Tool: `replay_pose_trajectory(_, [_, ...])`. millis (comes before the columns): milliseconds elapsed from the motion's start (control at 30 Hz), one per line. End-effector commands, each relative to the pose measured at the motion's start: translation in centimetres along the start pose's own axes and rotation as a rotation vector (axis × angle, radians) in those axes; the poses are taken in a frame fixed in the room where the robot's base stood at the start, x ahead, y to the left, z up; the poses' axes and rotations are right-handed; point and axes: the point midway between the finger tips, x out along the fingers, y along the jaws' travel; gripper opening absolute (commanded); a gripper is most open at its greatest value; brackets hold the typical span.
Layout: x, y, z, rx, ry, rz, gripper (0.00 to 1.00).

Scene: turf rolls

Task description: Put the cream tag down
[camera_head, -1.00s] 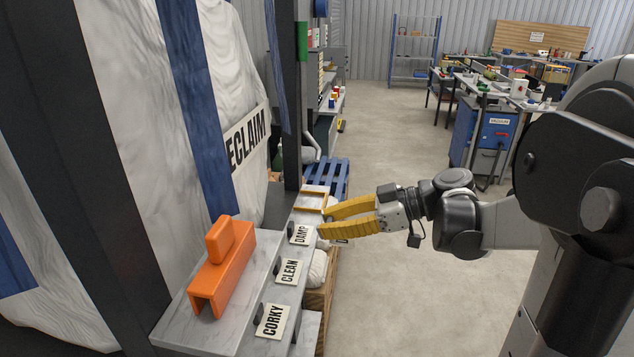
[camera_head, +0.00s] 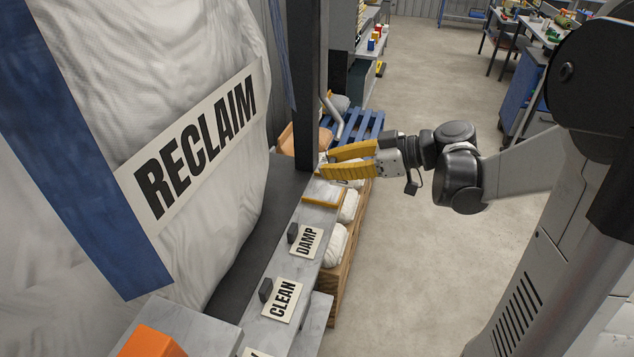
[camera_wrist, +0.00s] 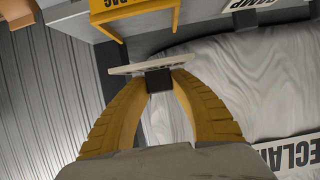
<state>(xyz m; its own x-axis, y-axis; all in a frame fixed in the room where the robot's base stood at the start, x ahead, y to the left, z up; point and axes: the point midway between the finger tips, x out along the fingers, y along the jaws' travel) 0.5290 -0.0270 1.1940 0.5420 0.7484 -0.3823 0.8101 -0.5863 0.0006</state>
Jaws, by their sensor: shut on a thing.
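The cream tag (camera_wrist: 120,69) is seen nearly edge-on in the wrist view, with a dark block (camera_wrist: 158,80) on it. My gripper (camera_wrist: 160,72) is shut on that block, one yellow finger on each side. In the head view my gripper (camera_head: 325,164) points left at the far end of the grey shelf, near the dark post; the tag is mostly hidden there. The held tag appears apart from the shelf, though the exact gap cannot be told. Its lettering is unreadable.
On the grey shelf (camera_head: 261,328) lie a DAMP tag (camera_head: 308,241), a CLEAN tag (camera_head: 283,300) and a yellow-edged frame (camera_head: 320,201). An orange block (camera_head: 150,343) is at lower left. The dark post (camera_head: 305,90) stands close to my fingers. Open floor (camera_head: 420,270) lies right.

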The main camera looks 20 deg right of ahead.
Motion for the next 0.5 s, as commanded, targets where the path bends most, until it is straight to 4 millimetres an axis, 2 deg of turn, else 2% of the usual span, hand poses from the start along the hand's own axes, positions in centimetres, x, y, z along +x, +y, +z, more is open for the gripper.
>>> replay_pose_trajectory(33, [1.5, 0.2, 0.4, -0.002, 0.000, -0.004, 0.06])
replay_pose_trajectory(100, [2.9, 0.5, 0.6, -0.002, 0.000, -0.003, 0.06])
replay_pose_trajectory(200, [4.2, 0.8, 0.8, -0.001, 0.000, -0.001, 0.06])
replay_pose_trajectory(367, [5.0, 1.0, 1.2, 0.000, 0.000, 0.001, 0.06])
replay_pose_trajectory(500, [5.8, 1.0, 3.1, 0.000, 0.000, 0.001, 0.06])
